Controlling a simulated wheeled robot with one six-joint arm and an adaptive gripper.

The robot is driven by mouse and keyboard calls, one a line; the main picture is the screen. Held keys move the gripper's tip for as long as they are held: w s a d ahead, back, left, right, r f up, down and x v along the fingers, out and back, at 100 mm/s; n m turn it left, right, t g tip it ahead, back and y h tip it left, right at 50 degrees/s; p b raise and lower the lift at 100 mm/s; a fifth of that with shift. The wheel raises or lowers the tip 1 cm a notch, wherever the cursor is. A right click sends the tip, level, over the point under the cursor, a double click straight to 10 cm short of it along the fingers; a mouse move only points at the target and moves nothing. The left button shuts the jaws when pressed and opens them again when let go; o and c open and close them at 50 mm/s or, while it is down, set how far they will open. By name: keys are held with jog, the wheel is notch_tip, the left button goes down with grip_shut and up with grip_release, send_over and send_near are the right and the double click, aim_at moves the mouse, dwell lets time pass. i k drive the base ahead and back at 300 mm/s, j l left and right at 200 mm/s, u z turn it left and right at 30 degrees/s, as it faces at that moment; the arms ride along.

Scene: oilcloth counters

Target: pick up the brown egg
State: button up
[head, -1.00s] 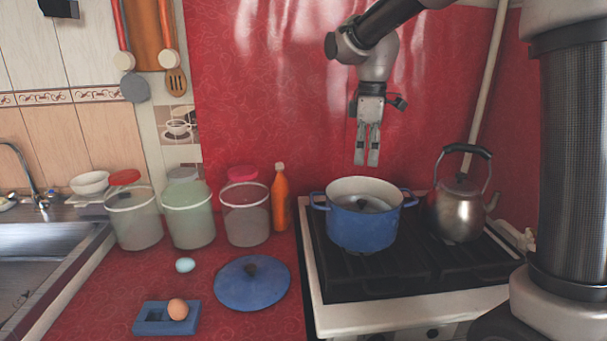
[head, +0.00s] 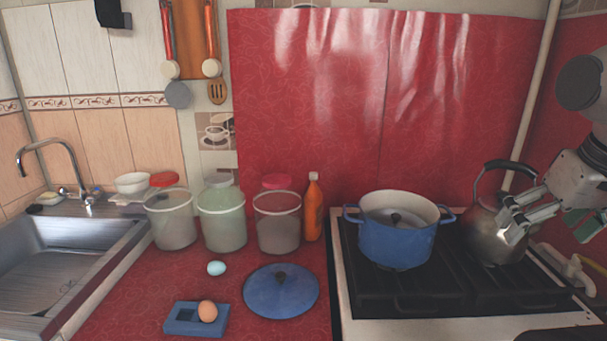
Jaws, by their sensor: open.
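The brown egg (head: 208,311) sits in the right part of a small blue holder (head: 183,327) on the red counter, near the front. The holder's left compartment is empty. My gripper (head: 511,222) is at the far right, in front of the kettle in the picture, with its fingers apart and nothing between them. It is far to the right of the egg and higher in the picture.
A pale blue egg (head: 216,268) lies behind the holder. A blue lid (head: 281,293) lies to its right. Jars (head: 222,222) and an orange bottle (head: 313,208) line the wall. A blue pot (head: 396,244) and a kettle (head: 482,232) stand on the stove (head: 450,318). The sink (head: 70,260) is left.

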aim_at(207, 311)
jog(key=k+j+u, duration=0.1)
jog(key=j+u, duration=1.05)
jog(key=k+j, duration=0.05)
jog(key=j, duration=0.1)
